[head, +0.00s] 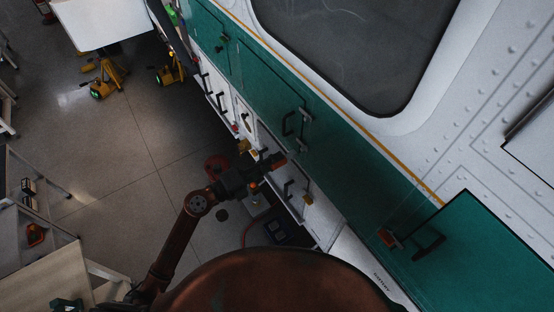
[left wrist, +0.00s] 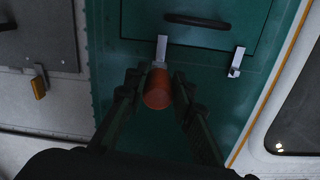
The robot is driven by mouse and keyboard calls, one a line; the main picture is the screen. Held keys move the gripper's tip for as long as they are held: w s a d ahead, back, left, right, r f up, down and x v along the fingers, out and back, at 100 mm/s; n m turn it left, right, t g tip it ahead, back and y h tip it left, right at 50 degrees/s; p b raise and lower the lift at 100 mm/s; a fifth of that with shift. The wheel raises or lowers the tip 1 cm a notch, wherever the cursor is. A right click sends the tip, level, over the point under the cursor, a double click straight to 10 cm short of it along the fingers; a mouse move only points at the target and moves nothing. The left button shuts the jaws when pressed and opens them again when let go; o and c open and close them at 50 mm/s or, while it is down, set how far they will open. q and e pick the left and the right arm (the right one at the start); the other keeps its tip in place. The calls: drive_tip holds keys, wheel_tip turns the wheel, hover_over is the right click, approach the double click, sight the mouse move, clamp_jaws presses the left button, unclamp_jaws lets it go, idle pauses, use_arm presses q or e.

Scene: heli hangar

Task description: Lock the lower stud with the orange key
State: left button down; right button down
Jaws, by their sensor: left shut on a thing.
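The orange key shows in the left wrist view as an orange-red cylinder (left wrist: 157,92) between the fingers of my left gripper (left wrist: 155,85). The gripper is shut on it. In the head view the left gripper (head: 272,163) reaches the lower edge of a green hatch on the helicopter's side. A pale metal fitting (left wrist: 161,47), probably the lower stud, shows just beyond the key; I cannot tell whether they touch. A second fitting (left wrist: 236,63) sits to its right, apart from the key. The key's far end is hidden.
A dark hatch handle (left wrist: 197,21) lies above the fittings in the left wrist view. A yellow tag (left wrist: 39,88) hangs from a latch on the white panel at left.

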use_arm(q)
drive_tip(key=shift+v, duration=1.35)
